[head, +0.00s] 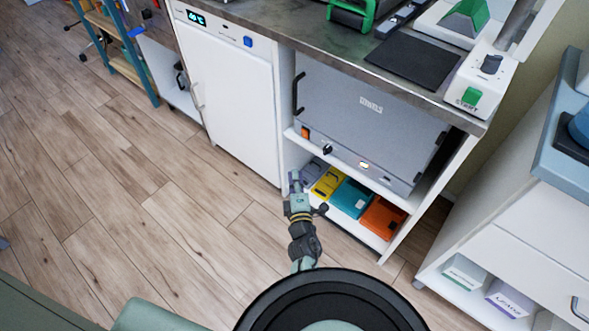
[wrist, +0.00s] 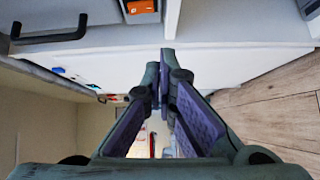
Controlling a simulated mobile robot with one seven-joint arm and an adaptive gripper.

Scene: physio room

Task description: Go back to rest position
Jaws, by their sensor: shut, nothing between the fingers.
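My gripper (head: 295,182) is in front of the low open shelf of the counter, near its left side, in the head view. The arm reaches out to it from the bottom of the picture. In the wrist view, the two purple-padded fingers of my gripper (wrist: 165,75) come together at the tips, with nothing held between them. The wrist picture looks tilted or upside down, with the white cabinet front beyond the fingertips.
Yellow (head: 328,183), teal (head: 350,198) and orange (head: 383,217) packs lie on the shelf. A white cabinet (head: 480,240) stands at right. The wooden floor (head: 120,190) at left is clear.

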